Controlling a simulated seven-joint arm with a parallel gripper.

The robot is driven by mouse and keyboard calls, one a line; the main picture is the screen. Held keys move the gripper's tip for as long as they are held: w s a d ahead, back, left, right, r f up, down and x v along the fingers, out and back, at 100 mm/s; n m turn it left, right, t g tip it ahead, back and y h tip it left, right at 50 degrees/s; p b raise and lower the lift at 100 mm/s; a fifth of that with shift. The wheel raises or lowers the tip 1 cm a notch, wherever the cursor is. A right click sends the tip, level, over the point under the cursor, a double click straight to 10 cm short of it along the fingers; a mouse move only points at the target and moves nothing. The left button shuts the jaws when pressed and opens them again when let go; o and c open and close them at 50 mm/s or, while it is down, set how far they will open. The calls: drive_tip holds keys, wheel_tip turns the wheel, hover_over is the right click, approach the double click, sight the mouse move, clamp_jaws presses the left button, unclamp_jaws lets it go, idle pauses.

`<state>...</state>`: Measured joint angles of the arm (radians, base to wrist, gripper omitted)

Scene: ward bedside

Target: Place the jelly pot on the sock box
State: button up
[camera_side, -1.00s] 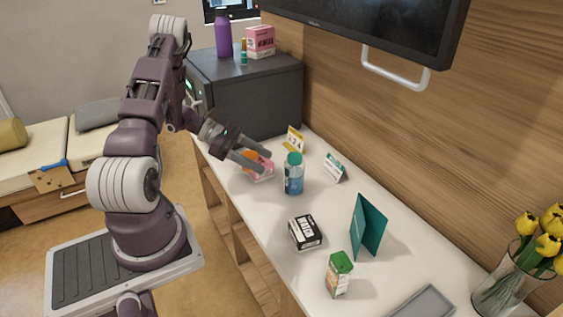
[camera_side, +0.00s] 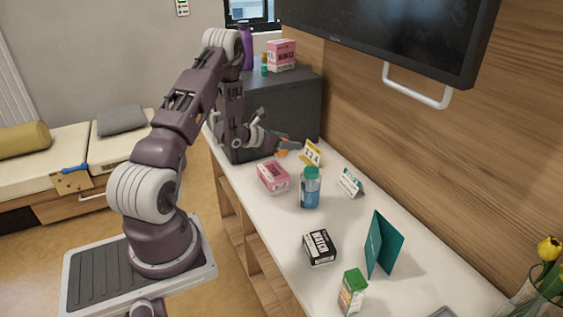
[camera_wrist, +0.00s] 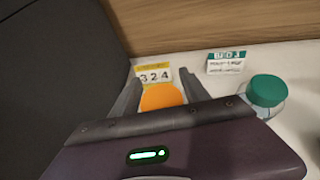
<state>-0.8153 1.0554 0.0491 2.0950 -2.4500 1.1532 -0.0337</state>
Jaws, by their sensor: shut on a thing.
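My gripper (camera_side: 285,147) is at the back of the white counter, beside the dark cabinet. It is shut on an orange-topped pot, the jelly pot (camera_side: 282,153), of which little shows in the side view. In the wrist view the round orange top (camera_wrist: 162,96) sits between the two fingers. I cannot tell whether the pot touches the counter.
A blue bottle with a teal cap (camera_side: 310,188) stands right of the pink box. A yellow number card (camera_side: 312,152) stands close to the gripper. A white card (camera_side: 350,182), a black-and-white box (camera_side: 320,247), a green folder (camera_side: 383,244) and a small carton (camera_side: 352,292) are farther forward.

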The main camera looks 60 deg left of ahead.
wheel_tip(320, 180, down, 5)
drive_tip(key=shift+f, duration=0.2)
drive_tip(key=o, duration=1.4)
drive_tip(key=shift+f, duration=0.15)
